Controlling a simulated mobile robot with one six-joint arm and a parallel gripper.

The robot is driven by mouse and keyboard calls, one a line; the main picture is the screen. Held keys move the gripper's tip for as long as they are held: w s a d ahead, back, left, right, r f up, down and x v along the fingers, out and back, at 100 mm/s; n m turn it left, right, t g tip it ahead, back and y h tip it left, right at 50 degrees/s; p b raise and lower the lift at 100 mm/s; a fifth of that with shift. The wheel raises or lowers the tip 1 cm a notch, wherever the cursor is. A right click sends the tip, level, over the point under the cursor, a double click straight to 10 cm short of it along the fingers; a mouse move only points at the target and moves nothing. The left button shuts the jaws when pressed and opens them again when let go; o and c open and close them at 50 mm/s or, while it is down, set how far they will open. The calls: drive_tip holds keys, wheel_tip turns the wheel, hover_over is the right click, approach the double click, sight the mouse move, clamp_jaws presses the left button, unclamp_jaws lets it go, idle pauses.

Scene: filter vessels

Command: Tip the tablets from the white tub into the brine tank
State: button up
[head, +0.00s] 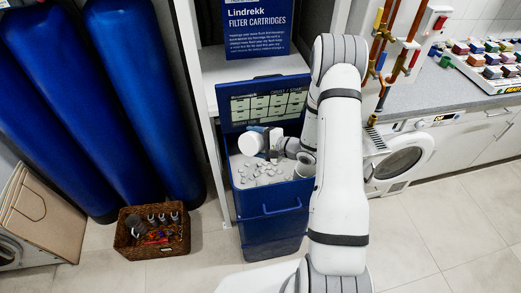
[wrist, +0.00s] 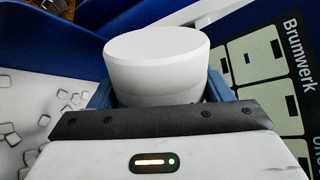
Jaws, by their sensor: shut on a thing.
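The white tub (head: 250,142) is held over the open blue brine tank (head: 271,225), tilted on its side in the head view. My gripper (head: 268,141) is shut on it, reaching in from the right. In the wrist view the tub (wrist: 157,62) fills the middle between the blue fingers, with a plain round end showing; its mouth is not in sight. Loose white tablets (head: 262,172) lie on the white surface inside the tank, below the tub. Several tablets (wrist: 30,125) also show at left in the wrist view. I cannot tell whether any remain in the tub.
The tank's raised lid (head: 236,86) stands behind the tub. A white cylinder (head: 305,165) is at the tank's right side. Blue vessels (head: 125,90) stand left, with a wicker basket (head: 151,250) on the floor. A washing machine (head: 400,158) is right.

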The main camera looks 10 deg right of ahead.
sight(250, 151)
drive_tip(key=shift+s+a+f+n, duration=0.1)
drive_tip(key=shift+s+a+n, duration=0.2)
drive_tip(key=shift+n, duration=0.2)
drive_tip(key=shift+f, duration=0.2)
drive_tip(key=shift+s+a+f+n+t+h+b, duration=0.25)
drive_tip(key=shift+n+h+b, duration=0.2)
drive_tip(key=shift+b, duration=0.6)
drive_tip(key=n+b, duration=0.1)
drive_tip(key=b, duration=0.1)
drive_tip(key=f+n+t+h+b, duration=0.1)
drive_tip(key=b, duration=0.2)
drive_tip(key=shift+s+a+f+n, duration=0.2)
drive_tip(key=shift+s+a+n, duration=0.1)
drive_tip(key=shift+a, duration=0.1)
drive_tip(key=s+a+f+n+b, duration=0.1)
drive_tip(key=b, duration=0.3)
drive_tip(key=shift+s+a+n+t+h, duration=0.1)
drive_tip(key=shift+a+n+t+h, duration=0.05)
drive_tip(key=shift+n+t+h, duration=0.15)
drive_tip(key=shift+s+a+f+n+t+h+b, duration=0.15)
drive_tip(key=shift+s+a+n+t+b, duration=0.55)
drive_tip(key=shift+n+b, duration=2.45)
drive_tip(key=shift+s+a+r+n+t+h+b, duration=0.15)
drive_tip(key=shift+s+a+n+t+b, duration=0.55)
drive_tip(key=shift+b, duration=4.9)
drive_tip(key=shift+s+a+f+n+t+h+b, duration=0.1)
drive_tip(key=shift+s+a+n+t+h+b, duration=0.25)
drive_tip(key=shift+a+n+t+b, duration=2.55)
